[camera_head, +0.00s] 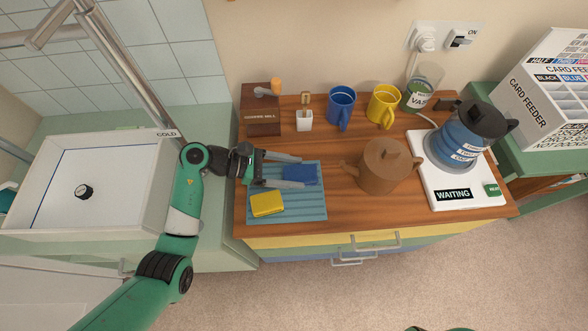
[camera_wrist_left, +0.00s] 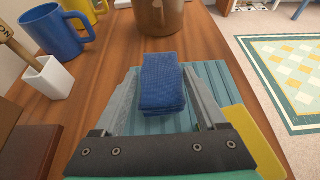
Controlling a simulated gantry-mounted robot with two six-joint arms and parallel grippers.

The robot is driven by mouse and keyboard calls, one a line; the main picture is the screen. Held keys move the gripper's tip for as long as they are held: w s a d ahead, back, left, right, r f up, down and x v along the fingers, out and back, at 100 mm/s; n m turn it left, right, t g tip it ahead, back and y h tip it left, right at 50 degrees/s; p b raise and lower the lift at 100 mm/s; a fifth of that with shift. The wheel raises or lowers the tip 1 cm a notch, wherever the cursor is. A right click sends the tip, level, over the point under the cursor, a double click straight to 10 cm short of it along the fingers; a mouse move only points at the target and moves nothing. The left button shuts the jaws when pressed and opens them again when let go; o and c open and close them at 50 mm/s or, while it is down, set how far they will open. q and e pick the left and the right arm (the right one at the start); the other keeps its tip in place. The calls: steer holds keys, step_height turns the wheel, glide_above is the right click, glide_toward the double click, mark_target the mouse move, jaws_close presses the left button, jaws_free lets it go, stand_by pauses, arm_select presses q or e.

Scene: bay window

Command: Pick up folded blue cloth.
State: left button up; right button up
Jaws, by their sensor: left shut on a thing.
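The folded blue cloth (camera_head: 301,175) is at the right part of a blue ribbed mat (camera_head: 290,209) on the wooden counter. It also shows in the left wrist view (camera_wrist_left: 163,88), between the two fingers. My left gripper (camera_head: 302,172) reaches in from the left, with one finger on each side of the cloth, and is shut on it. I cannot tell whether the cloth is clear of the mat. A folded yellow cloth (camera_head: 267,204) lies on the mat, nearer the front edge. My right gripper is not in view.
A brown teapot (camera_head: 384,167) stands just right of the mat. Behind are a white holder (camera_head: 304,121), a blue mug (camera_head: 341,107) and a yellow mug (camera_head: 383,103). A kettle (camera_head: 463,137) stands on a white base at right. A sink (camera_head: 100,187) is at left.

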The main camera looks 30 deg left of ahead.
mark_target(290, 174)
arm_select(q)
steer(key=r, duration=0.1)
steer(key=r+p, duration=0.2)
steer(key=r, duration=0.1)
steer(key=shift+s+a, duration=0.1)
steer(key=shift+s, duration=0.25)
steer(key=s+a+r+p, duration=0.1)
steer(key=s+r+p, duration=0.6)
steer(key=s, duration=0.6)
steer(key=shift+a+r, duration=0.35)
steer(key=shift+r, duration=0.15)
steer(key=shift+r, duration=0.1)
